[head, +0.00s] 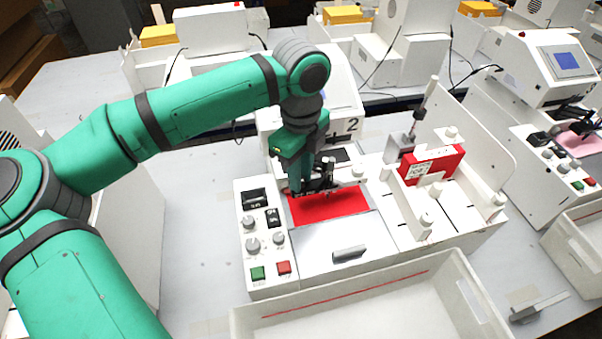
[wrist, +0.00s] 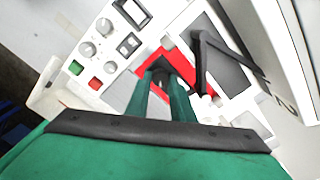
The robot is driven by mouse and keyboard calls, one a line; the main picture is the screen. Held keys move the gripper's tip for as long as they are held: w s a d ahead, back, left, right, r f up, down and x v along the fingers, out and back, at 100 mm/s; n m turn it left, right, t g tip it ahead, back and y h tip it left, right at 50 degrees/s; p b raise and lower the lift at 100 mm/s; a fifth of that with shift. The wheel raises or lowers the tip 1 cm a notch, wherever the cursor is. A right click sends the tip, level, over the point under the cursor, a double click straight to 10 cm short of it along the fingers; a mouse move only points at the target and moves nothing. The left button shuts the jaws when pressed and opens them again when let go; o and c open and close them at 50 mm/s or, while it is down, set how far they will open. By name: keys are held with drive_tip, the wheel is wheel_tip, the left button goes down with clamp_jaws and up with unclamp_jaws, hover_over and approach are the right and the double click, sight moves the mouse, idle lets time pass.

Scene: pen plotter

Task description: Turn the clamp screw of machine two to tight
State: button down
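Machine two, a white pen plotter (head: 300,283) marked "2", stands in the middle of the head view. A red sheet (head: 338,208) lies on its bed and also shows in the wrist view (wrist: 181,66). A dark pen carriage (head: 326,181) sits over the sheet's back edge. My gripper (head: 305,188) points down at the carriage, over the sheet's back left part. In the wrist view its green fingers (wrist: 160,72) come close together at the tips, with something small and grey between them. The clamp screw itself is hidden or too small to make out, and so is any contact.
Knobs, a green button (head: 257,273) and a red button (head: 284,267) are on the left panel. A white bin (head: 247,318) stands in front. A red box (head: 432,164) is held on the right side, near an upright lever (head: 428,95). Other machines stand behind and right.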

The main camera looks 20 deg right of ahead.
drive_tip(key=shift+m, duration=0.4)
drive_tip(key=m, duration=0.3)
drive_tip(key=shift+m, duration=0.4)
drive_tip(key=m, duration=0.5)
drive_tip(key=shift+a, duration=0.15)
drive_tip(key=m, duration=0.5)
drive_tip(key=shift+w+m, duration=0.1)
drive_tip(key=shift+m, duration=0.3)
drive_tip(key=m, duration=0.4)
drive_tip(key=shift+w+a, duration=0.1)
drive_tip(key=shift+m, duration=0.4)
